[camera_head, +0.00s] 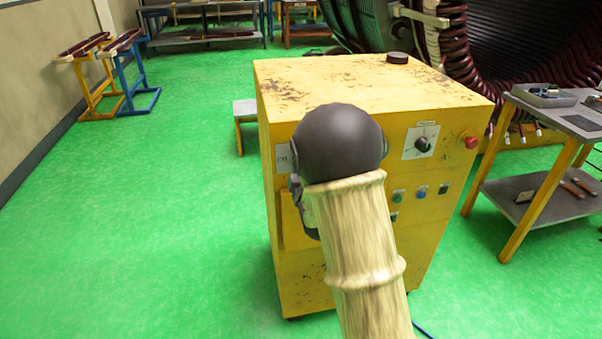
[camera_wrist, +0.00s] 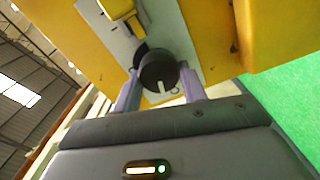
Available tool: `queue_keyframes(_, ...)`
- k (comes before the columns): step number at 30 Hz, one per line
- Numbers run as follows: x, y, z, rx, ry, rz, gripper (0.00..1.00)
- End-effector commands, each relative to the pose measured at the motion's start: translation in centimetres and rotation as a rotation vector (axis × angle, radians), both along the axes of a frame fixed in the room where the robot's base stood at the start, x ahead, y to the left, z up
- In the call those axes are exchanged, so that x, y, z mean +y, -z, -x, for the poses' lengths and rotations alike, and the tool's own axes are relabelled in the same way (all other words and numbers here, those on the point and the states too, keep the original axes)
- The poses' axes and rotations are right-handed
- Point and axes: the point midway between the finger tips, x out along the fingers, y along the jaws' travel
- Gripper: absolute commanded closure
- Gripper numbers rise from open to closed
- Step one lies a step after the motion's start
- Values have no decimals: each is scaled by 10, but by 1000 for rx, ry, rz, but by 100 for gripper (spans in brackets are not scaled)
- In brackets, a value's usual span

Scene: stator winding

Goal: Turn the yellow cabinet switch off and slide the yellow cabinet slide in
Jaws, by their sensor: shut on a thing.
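The yellow cabinet (camera_head: 350,85) stands in the middle of the head view. In the wrist view, my gripper (camera_wrist: 161,76) is shut on a round black switch knob (camera_wrist: 158,68), one finger on each side. A white pointer mark on the knob faces toward my gripper's palm. The knob sits on a grey plate (camera_wrist: 100,38) on the yellow panel. A yellow block (camera_wrist: 119,9), which looks like the slide, sits on the same plate past the knob. How far it sticks out is unclear. In the head view my arm hides the gripper, held knob and slide.
Another black knob (camera_head: 423,144) on a white plate, a red button (camera_head: 470,141) and several small buttons are on the cabinet front. A black disc (camera_head: 397,58) lies on top. A workbench (camera_head: 560,115) stands close right. Green floor (camera_head: 150,220) is free at left.

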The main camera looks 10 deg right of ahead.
Motion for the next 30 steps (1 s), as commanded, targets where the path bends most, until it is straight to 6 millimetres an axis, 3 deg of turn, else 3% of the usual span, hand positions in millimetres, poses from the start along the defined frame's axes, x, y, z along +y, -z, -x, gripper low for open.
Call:
queue_keyframes(12, 0, 1, 0, -1, 0, 236, 81)
queue_keyframes(28, 0, 1, -1, -1, 0, 268, 81)
queue_keyframes(29, 0, 1, -1, -1, 0, 268, 54)
queue_keyframes(30, 1, 1, -1, -1, -1, 268, 47)
